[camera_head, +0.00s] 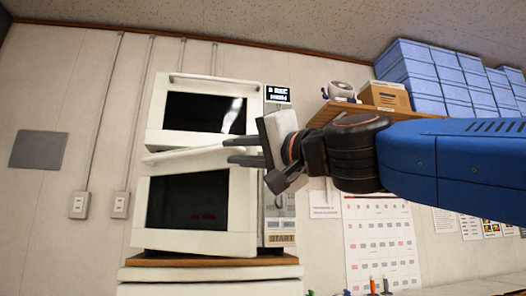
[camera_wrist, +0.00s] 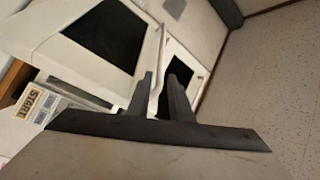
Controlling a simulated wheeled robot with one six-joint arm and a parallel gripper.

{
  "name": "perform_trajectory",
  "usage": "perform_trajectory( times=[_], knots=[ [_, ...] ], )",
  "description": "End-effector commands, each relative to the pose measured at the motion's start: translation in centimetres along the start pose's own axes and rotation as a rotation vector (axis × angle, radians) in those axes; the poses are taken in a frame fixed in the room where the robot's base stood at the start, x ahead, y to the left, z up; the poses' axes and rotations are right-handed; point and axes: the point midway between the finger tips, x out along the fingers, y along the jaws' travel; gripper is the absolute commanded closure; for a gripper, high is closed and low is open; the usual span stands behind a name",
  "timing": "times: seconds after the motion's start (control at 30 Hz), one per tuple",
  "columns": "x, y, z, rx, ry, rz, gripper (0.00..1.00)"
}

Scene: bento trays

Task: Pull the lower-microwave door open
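The lower microwave (camera_head: 277,226) is white, below a second one. Its door (camera_head: 194,246) has a dark window and looks slightly ajar; in the wrist view a dark gap shows beside the door (camera_wrist: 50,22). The door's handle (camera_head: 185,155) is a white bar along its top edge in the head view. My gripper (camera_head: 235,150) reaches in from the right at the handle's right end. In the wrist view the handle (camera_wrist: 158,55) runs between my two dark fingers (camera_wrist: 160,80), which stand apart. I cannot tell whether either finger touches it.
The upper microwave (camera_head: 160,134) sits directly above, its door closed. A wooden shelf (camera_head: 330,108) with a small box (camera_head: 385,95) and blue crates (camera_head: 425,75) is at upper right. Small items (camera_head: 374,286) stand along the bottom.

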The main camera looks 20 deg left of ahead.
Motion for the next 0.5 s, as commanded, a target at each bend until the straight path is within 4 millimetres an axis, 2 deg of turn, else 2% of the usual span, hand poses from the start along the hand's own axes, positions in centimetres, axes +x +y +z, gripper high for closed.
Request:
perform_trajectory(
  times=[0.03,0.23,0.5],
  knots=[
    [-1.0,-0.1,-0.1,0.0,0.002,-0.001,0.81],
    [-4.2,0.0,-0.1,0.0,0.002,0.0,0.81],
    [-6.9,0.1,0.0,0.0,0.001,0.001,0.81]
  ],
)
